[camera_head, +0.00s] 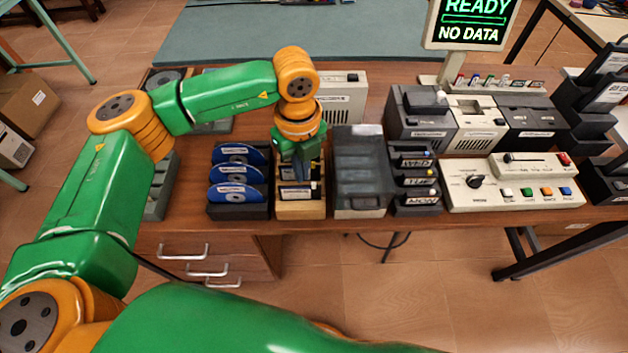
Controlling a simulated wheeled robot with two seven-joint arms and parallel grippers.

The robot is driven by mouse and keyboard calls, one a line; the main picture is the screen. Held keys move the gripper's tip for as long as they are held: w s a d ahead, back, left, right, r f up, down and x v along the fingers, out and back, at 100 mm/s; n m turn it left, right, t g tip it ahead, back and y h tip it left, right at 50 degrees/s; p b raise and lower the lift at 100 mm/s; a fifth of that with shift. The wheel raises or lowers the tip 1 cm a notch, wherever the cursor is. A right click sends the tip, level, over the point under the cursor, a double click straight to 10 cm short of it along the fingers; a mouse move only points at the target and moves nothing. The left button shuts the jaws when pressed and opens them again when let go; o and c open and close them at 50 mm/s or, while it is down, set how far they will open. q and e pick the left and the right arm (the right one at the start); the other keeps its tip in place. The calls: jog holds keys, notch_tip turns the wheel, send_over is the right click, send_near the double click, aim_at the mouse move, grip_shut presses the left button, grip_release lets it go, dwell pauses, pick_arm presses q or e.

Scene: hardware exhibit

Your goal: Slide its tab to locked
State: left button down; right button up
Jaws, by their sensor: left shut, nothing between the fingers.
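My left gripper (301,176) points down over a small wooden rack (300,212) of dark cards or disks with pale labels, near the front of the table. Its fingers are shut with nothing seen between them, and they partly hide the rack. A labelled dark disk (296,192) stands in the rack's front slot. A tiny pale mark shows at its right edge; I cannot tell whether it is the tab or how it is set. Whether the fingertips touch a disk cannot be told. My right gripper is not in view.
A rack of blue discs (238,211) stands left of the wooden rack, and a grey lidded box (358,180) stands close on its right. Further right are dark labelled cartridges (415,180), a button panel (510,195) and drives (420,120). A screen (472,22) reads "READY NO DATA".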

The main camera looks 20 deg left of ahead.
aim_at(310, 186)
pick_arm(q)
jog(key=shift+f+b, duration=1)
jog(key=shift+f, duration=0.15)
jog(key=shift+w+d, duration=0.2)
jog(key=shift+d, duration=0.7)
dwell(0.4)
jog(key=shift+a+b, duration=0.1)
jog(key=shift+b, duration=0.2)
notch_tip(310, 186, up, 7)
jog(key=p, duration=0.4)
jog(key=shift+p, duration=0.35)
